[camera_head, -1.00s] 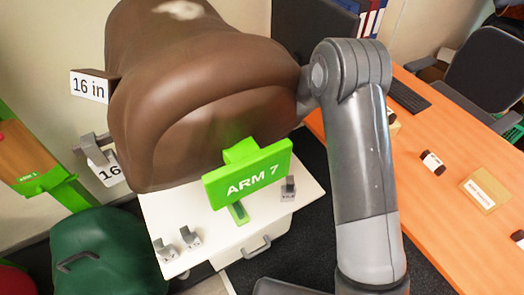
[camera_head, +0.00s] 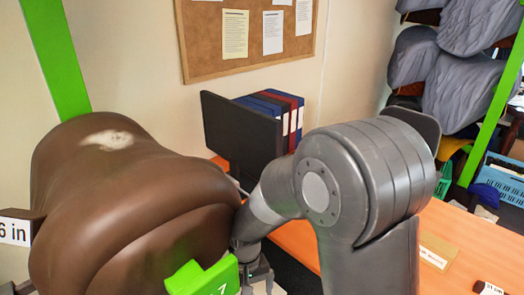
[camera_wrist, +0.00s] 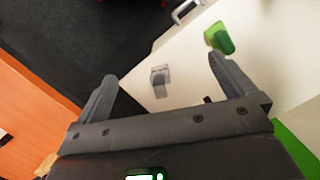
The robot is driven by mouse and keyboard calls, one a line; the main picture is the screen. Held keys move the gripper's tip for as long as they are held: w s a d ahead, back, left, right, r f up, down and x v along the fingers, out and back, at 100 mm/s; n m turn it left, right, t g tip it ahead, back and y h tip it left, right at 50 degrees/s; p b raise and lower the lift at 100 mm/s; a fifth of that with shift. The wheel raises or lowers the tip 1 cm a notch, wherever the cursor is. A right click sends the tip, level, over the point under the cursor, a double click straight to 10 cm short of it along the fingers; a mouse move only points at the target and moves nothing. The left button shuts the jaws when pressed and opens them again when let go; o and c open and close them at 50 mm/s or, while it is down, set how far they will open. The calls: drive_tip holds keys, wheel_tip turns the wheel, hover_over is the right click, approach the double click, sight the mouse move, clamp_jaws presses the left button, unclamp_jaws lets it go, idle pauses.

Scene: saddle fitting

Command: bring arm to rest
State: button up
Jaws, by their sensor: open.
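My gripper (camera_wrist: 162,70) is open and empty in the wrist view, with its two dark fingers spread apart. Beyond it lies the white cabinet top (camera_wrist: 195,75), where a small grey block (camera_wrist: 160,82) shows between the fingers and a green post (camera_wrist: 219,38) stands near the right finger. In the head view my arm bends down behind and right of the brown horse-back form (camera_head: 120,225). My gripper is only partly visible there, low beside a green sign (camera_head: 203,279), which is cut off by the bottom edge.
An orange desk (camera_head: 465,240) runs along the right with a black monitor (camera_head: 240,135) and binders (camera_head: 285,110) at its far end. A cork board (camera_head: 245,45) hangs behind. Saddles (camera_head: 470,85) and a blue crate (camera_head: 500,180) are at the far right. Dark floor (camera_wrist: 60,50) shows left of the cabinet.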

drive_tip(key=s+d+r+m+t, duration=0.2)
drive_tip(key=s+d+r, duration=0.3)
drive_tip(key=d+r, duration=0.4)
drive_tip(key=s+d+r+m+t, duration=0.2)
drive_tip(key=s+d+r+t, duration=0.3)
drive_tip(key=d+r, duration=0.5)
wheel_tip(320, 180, up, 5)
drive_tip(key=shift+r+t, duration=0.2)
drive_tip(key=shift+t, duration=0.1)
